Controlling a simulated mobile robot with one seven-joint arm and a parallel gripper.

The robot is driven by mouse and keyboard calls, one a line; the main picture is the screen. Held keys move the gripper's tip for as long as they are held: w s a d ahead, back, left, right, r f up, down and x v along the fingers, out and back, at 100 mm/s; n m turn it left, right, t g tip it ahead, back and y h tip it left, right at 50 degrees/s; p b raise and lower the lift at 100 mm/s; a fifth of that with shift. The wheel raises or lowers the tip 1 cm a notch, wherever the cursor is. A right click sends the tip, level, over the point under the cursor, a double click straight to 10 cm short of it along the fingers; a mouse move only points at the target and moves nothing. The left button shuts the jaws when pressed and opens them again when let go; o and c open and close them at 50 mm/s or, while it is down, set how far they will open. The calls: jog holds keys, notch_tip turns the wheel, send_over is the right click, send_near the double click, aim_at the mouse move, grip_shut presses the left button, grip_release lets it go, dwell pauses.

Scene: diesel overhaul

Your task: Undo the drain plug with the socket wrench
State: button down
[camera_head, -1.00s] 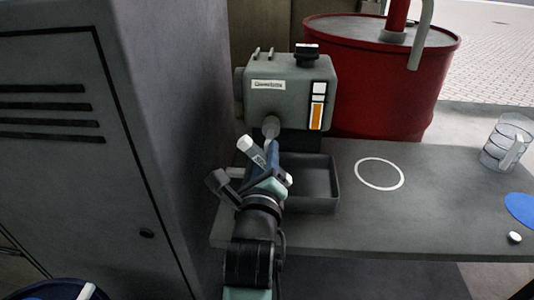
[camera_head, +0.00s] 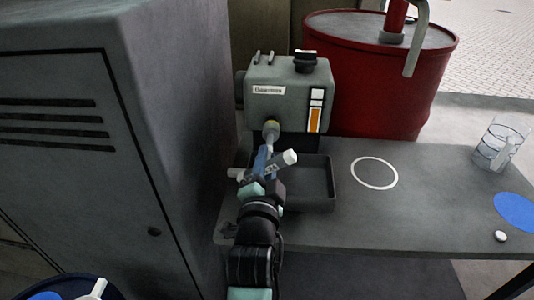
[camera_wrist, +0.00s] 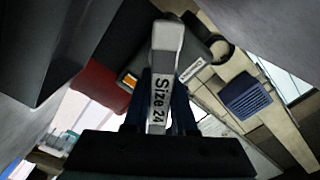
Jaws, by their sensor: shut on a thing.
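The grey engine block (camera_head: 290,92) stands at the back of the bench. A round fitting with a yellowish ring (camera_head: 271,127), likely the drain plug, shows low on its front. My gripper (camera_head: 262,172) is shut on the socket wrench (camera_head: 284,160), in front of that fitting. The wrench handle lies across the blue fingers, its pale end up to the right. In the wrist view the wrench (camera_wrist: 166,50) reads "Size 24" between the fingers. The wrench's working end is in line with the fitting; I cannot tell whether it is seated on it.
A shallow dark tray (camera_head: 331,192) lies under the engine's front. A white ring mark (camera_head: 374,173), a clear jug (camera_head: 501,143), a blue disc (camera_head: 518,210) and a small white piece (camera_head: 501,236) are to the right. A red drum (camera_head: 380,80) stands behind; a grey cabinet (camera_head: 165,130) is close left.

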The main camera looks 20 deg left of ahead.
jog(key=n+p, duration=0.1)
jog(key=n, duration=0.1)
jog(key=n+p, duration=0.1)
jog(key=n, duration=0.2)
jog(key=n+p, duration=0.1)
jog(key=n, duration=0.1)
jog(key=shift+r, duration=0.3)
jog(key=n+p, duration=0.2)
jog(key=n, duration=0.3)
jog(key=shift+f+n+p, duration=0.15)
jog(key=shift+n+p, duration=0.2)
jog(key=shift+n, duration=0.65)
jog(key=shift+s, duration=0.1)
